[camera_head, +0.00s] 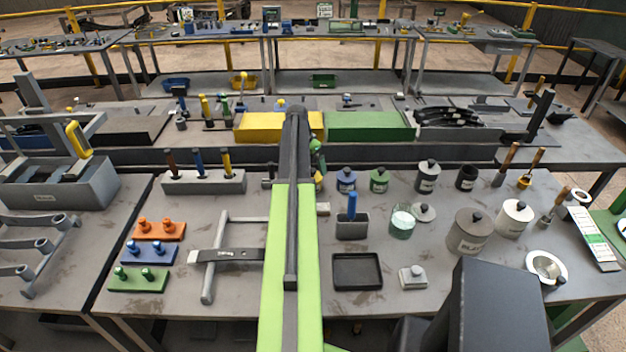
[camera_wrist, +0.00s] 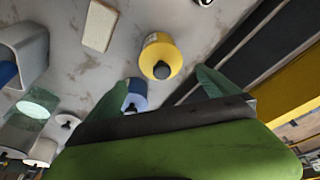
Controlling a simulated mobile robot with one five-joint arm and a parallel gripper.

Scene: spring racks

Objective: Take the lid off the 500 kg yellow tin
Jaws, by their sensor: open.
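The yellow tin (camera_wrist: 158,47) stands upright in the wrist view, with its lid (camera_wrist: 161,69) on and a dark round knob on top. Its label is not readable. In the head view only a sliver of the yellow tin (camera_head: 318,181) shows beside my arm. My gripper (camera_wrist: 168,88) is open and empty. Its two green fingers are spread wide near the tin, and the knob lies off their gap, toward the top of the wrist view. In the head view my gripper (camera_head: 317,154) is mostly hidden behind my arm.
A blue tin (camera_head: 346,181) stands close to the yellow one, partly behind a finger in the wrist view. A green tin (camera_head: 379,181) is further right. A pale block (camera_wrist: 100,26) lies nearby. A yellow box (camera_head: 262,127) and green box (camera_head: 369,127) stand behind.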

